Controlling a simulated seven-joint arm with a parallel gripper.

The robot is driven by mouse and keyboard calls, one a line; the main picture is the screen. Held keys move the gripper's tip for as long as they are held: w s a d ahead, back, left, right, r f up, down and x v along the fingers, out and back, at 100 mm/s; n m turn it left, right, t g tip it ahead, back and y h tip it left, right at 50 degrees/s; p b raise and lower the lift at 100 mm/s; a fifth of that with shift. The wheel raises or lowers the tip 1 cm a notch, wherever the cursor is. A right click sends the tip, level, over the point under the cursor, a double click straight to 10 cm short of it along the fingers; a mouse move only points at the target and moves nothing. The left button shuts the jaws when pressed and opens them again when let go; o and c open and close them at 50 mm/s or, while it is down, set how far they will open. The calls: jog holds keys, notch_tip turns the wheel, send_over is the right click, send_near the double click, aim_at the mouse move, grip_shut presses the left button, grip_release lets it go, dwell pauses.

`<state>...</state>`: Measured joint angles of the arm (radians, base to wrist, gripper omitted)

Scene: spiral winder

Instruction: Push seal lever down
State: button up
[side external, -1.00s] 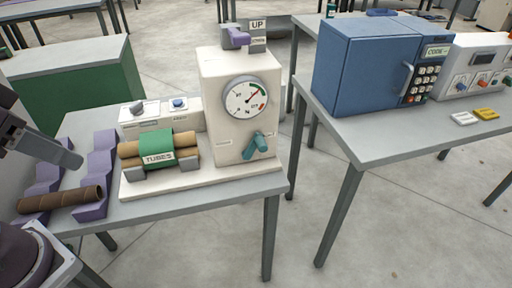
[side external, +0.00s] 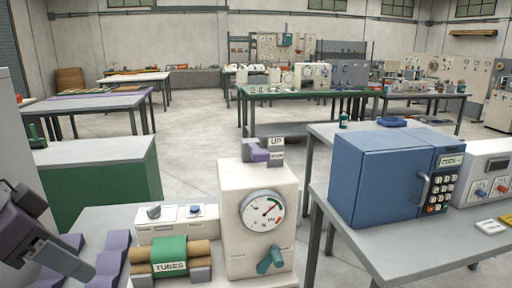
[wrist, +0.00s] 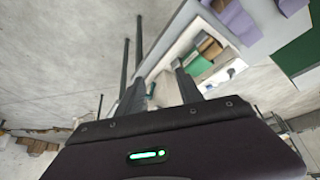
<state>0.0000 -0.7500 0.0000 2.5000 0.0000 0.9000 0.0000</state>
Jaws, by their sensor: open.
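The spiral winder is a cream box (side external: 236,215) with a round gauge (side external: 263,210) in the side external view. On its top is a purple lever (side external: 260,152) beside a small plate marked UP and DOWN. A teal handle (side external: 271,261) is on its front face. I cannot read which of the two is labelled as the seal lever. My gripper (side external: 85,268) is at the lower left, well left of the winder and touching neither handle. In the wrist view my gripper (wrist: 160,88) is open, with nothing between its fingers.
Cardboard tubes with a green band marked TUBES (side external: 170,254) lie left of the winder. A control box (side external: 171,222) stands behind them, and purple supports (side external: 112,258) are nearer my gripper. A blue cabinet (side external: 380,180) stands on the table at right.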

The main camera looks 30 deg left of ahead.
jog(key=shift+c, duration=0.2)
jog(key=shift+d, duration=0.15)
jog(key=c, duration=0.3)
jog(key=w+d+h, duration=0.1)
jog(key=w+d+r+m+g, duration=0.1)
jog(key=w+d+r+h, duration=0.1)
jog(key=shift+w+d+m+h, duration=0.25)
jog(key=shift+d+m+h, duration=0.05)
jog(key=shift+m, duration=0.1)
grip_shut()
jog(key=w+d+r+m+h, duration=0.3)
jog(key=w+r+h, duration=0.15)
jog(key=w, duration=0.55)
jog(key=w+a+r+m+t+h, duration=0.1)
jog(key=w+a+r+t, duration=0.1)
jog(key=w, duration=0.4)
jog(key=w+a+r+m+t+h, duration=0.1)
jog(key=w+a+r+t, duration=0.1)
jog(key=w+a, duration=0.2)
jog(key=w+a+r+m+t+h, duration=0.1)
jog(key=w+a, duration=0.3)
jog(key=w, duration=0.5)
jog(key=shift+w+r+t+h, duration=0.2)
jog(key=shift+r+t+h, duration=0.25)
jog(key=shift+h, duration=0.1)
